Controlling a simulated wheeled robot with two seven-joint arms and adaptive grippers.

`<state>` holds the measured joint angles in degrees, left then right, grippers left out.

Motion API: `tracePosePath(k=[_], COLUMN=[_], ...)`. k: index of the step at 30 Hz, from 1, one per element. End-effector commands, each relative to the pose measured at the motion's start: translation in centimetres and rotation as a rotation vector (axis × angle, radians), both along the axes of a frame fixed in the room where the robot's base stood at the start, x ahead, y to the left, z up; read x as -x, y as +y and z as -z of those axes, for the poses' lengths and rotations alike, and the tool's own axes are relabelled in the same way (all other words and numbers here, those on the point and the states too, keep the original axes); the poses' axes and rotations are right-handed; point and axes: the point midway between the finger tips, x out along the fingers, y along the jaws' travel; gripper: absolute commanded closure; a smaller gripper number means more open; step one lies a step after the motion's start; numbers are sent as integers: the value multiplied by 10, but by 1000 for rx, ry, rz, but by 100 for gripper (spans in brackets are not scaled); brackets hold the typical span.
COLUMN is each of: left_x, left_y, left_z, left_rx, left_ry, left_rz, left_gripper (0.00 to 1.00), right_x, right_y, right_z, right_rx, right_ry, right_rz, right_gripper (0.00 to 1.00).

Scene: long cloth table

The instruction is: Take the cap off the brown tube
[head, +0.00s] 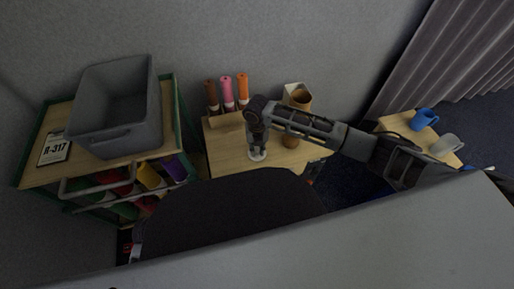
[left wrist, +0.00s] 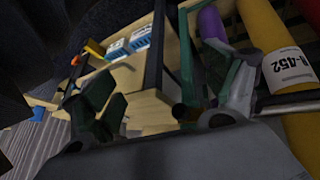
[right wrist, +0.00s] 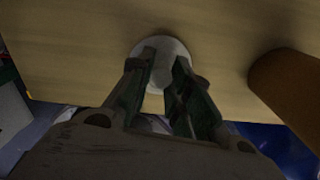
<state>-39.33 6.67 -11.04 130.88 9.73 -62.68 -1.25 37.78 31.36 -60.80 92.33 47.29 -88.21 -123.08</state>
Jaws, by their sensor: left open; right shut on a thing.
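The brown tube (head: 211,93) stands upright at the left end of a row of tubes at the back of the wooden table (head: 224,150). My right gripper (head: 257,153) points down over the table in front of the tubes, apart from the brown one. It is shut on a small white round piece (right wrist: 163,52), which also shows under the fingers in the head view (head: 257,157). I cannot tell whether this piece is a cap or whether it touches the tabletop. My left gripper (left wrist: 170,108) is open and empty beside a cart with coloured rolls.
A pink tube (head: 227,90) and an orange tube (head: 243,88) stand beside the brown one. A brown cylinder (right wrist: 292,88) stands right of my right gripper. A grey bin (head: 118,108) sits on the left cart. A blue mug (head: 424,118) is on the right table.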

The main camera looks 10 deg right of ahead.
Motion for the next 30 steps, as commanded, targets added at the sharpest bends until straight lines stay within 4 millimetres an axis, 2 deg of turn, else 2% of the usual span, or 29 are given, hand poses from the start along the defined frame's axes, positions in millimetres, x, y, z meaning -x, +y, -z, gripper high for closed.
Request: tracePosePath(k=[3, 4, 9, 22, 27, 30], left_x=[0, 0, -1, -2, 2, 4], left_y=[1, 1, 1, 0, 2, 4], left_z=[-2, -2, -3, -2, -4, -13], left_rx=[-3, -3, -2, -1, -12, -25], left_ry=[2, 2, 0, -3, 13, 28], left_rz=[0, 0, 0, 0, 2, 9], left_gripper=[14, 14, 14, 14, 14, 14], right_x=[0, 0, 0, 0, 0, 0], right_y=[0, 0, 0, 0, 0, 0], right_z=[2, 2, 2, 0, -12, -22], right_rx=[0, 0, 0, 0, -1, -1], right_ry=[0, 0, 0, 0, -1, -1], right_rz=[0, 0, 0, 0, 0, 0], right_gripper=[95, 78, 58, 58, 58, 58])
